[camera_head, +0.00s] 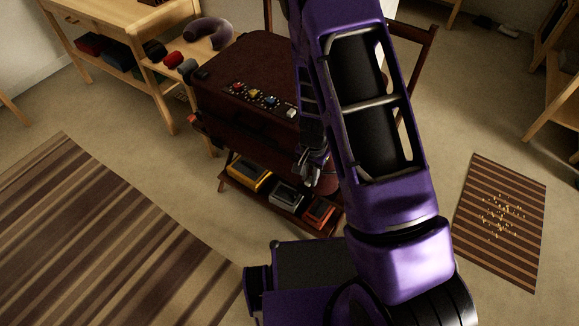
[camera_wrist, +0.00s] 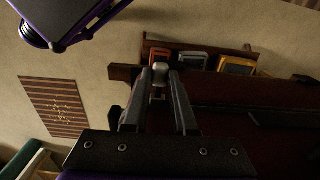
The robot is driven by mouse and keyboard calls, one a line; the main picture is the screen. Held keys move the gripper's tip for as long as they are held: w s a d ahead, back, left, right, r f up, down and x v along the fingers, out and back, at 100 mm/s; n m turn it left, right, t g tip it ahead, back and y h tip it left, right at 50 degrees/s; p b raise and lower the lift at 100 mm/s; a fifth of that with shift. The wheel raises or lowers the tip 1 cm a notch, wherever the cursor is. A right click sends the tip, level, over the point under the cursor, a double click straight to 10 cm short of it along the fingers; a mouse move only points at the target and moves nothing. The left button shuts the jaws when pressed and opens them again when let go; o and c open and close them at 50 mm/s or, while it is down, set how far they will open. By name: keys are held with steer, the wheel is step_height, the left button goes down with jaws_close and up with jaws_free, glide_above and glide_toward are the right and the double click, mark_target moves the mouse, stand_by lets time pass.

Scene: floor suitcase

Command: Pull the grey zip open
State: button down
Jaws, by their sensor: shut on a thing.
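The dark red-brown suitcase (camera_head: 245,75) rests on a wooden stand, and its side fills the right of the wrist view (camera_wrist: 240,125). My gripper (camera_wrist: 158,88) is at the suitcase's near right corner, with its fingers converging on a small light-grey piece, which looks like the grey zip's pull (camera_wrist: 160,70). The fingers are shut on it. In the head view my gripper (camera_head: 314,168) is partly hidden by my purple arm, and the pull cannot be made out clearly there. The zip's track is too dark to tell how far it is open.
Small coloured items (camera_head: 254,94) lie on the suitcase top. The stand's lower shelf (camera_head: 275,207) holds yellow, grey and orange boxes below my gripper. A wooden table (camera_head: 120,42) stands behind left. A striped rug (camera_head: 100,235) and a striped mat (camera_head: 503,220) lie on open floor.

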steer(key=shift+s+d, duration=0.55)
steer(key=shift+d, duration=0.2)
steer(key=c, duration=0.7)
jaws_free()
step_height(320, 180, up, 18)
steer(key=p, duration=0.4)
steer(key=shift+f, duration=0.25)
